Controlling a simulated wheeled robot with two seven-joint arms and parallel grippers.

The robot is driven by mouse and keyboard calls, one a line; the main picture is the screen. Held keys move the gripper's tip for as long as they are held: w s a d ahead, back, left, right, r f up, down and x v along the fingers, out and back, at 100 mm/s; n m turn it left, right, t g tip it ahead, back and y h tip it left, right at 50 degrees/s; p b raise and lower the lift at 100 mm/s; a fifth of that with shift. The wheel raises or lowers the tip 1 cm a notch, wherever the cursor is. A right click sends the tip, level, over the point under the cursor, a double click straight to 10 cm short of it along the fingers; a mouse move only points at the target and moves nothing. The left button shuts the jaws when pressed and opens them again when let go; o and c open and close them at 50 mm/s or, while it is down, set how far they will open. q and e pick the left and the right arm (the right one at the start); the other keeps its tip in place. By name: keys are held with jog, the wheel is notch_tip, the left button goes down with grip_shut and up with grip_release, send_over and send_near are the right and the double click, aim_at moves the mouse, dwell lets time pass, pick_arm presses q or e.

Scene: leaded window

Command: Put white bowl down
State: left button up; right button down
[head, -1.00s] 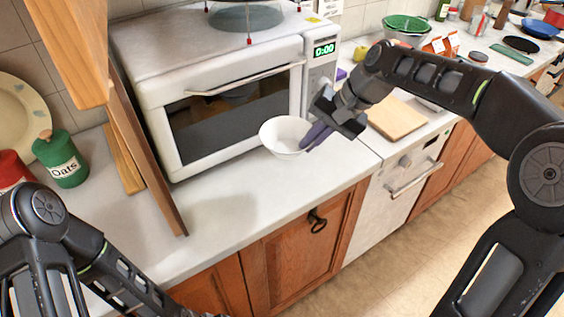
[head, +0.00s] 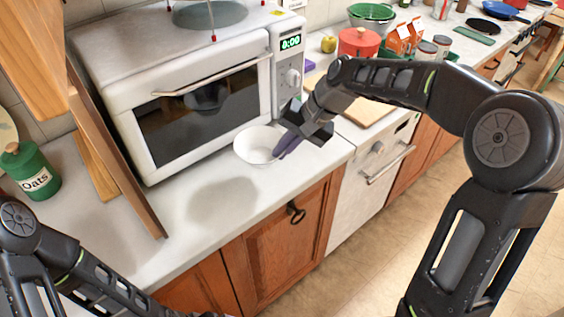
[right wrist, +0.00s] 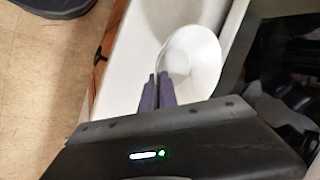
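The white bowl (head: 256,146) is in front of the microwave's right half, above the white counter (head: 190,213). Its shadow falls on the counter to the left and below, apart from the bowl. My right gripper (head: 284,149) has its dark purple fingers closed on the bowl's right rim. In the right wrist view, the two fingers (right wrist: 157,92) are close together at the rim of the bowl (right wrist: 192,62). My left arm enters at the lower left of the head view; its gripper is outside the frame.
The microwave (head: 190,110) stands behind the bowl. A green oats canister (head: 29,172) and wooden boards (head: 118,160) are at the left. A cutting board (head: 365,106), a red pot (head: 359,43) and a green colander (head: 371,14) are further right. The counter front-left of the bowl is clear.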

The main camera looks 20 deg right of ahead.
jog(key=shift+f+p, duration=0.3)
jog(key=shift+f, duration=2.15)
jog(key=shift+f, duration=0.2)
jog(key=c, duration=1.6)
grip_release()
jog(key=shift+c, duration=0.2)
jog(key=shift+r, duration=0.1)
jog(key=shift+r, duration=0.2)
jog(key=b+v, duration=0.1)
jog(key=v, duration=1)
jog(key=shift+d+r, duration=0.25)
jog(key=shift+r, duration=0.1)
